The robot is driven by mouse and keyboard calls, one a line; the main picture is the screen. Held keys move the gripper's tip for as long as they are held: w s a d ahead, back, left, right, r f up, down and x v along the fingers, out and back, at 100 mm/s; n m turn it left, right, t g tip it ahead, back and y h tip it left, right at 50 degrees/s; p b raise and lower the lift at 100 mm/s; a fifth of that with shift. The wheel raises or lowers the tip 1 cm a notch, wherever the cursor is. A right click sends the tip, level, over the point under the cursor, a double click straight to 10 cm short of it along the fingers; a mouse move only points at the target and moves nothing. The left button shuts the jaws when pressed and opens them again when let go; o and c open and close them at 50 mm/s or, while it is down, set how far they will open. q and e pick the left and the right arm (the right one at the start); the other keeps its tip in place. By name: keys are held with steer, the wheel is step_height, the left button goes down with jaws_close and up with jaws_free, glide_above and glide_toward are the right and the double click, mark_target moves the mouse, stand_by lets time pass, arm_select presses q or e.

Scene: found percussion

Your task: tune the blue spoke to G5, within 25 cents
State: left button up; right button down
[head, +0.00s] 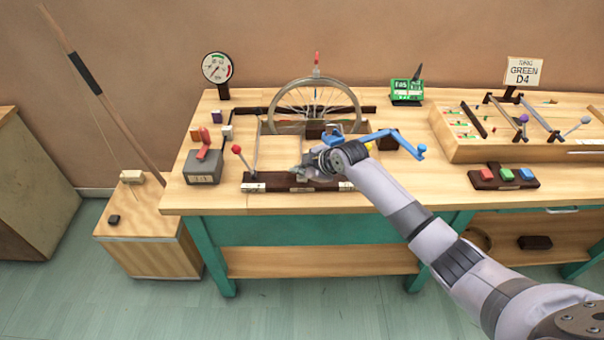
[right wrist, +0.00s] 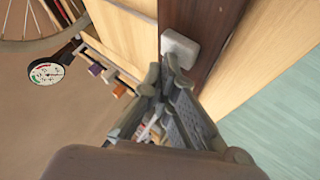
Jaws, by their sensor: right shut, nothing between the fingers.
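The spoked wheel (head: 316,82) stands upright at the back of the bench; part of its rim shows in the right wrist view (right wrist: 62,38). My right gripper (head: 300,174) is over the dark front rail (head: 270,186), below the wheel. In the right wrist view its fingers (right wrist: 172,72) are together and empty, close to a pale block (right wrist: 180,47) on the rail; I cannot tell whether they touch. A green meter box (head: 407,90) has small, unclear lettering. My left gripper is out of view.
A blue crank (head: 400,140) lies right of my wrist. A red-knobbed lever (head: 237,150) and a grey box with a red lever (head: 203,168) stand left. A round dial (head: 217,68) is behind. A sign (head: 524,72) reads GREEN D4. Coloured buttons (head: 505,175) lie right.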

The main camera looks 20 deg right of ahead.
mark_target(300, 177)
steer(key=shift+r+p, duration=0.95)
steer(key=shift+r, duration=0.05)
step_height(300, 177, up, 5)
steer(key=p, duration=0.4)
steer(key=shift+f, duration=0.1)
stand_by(2.2)
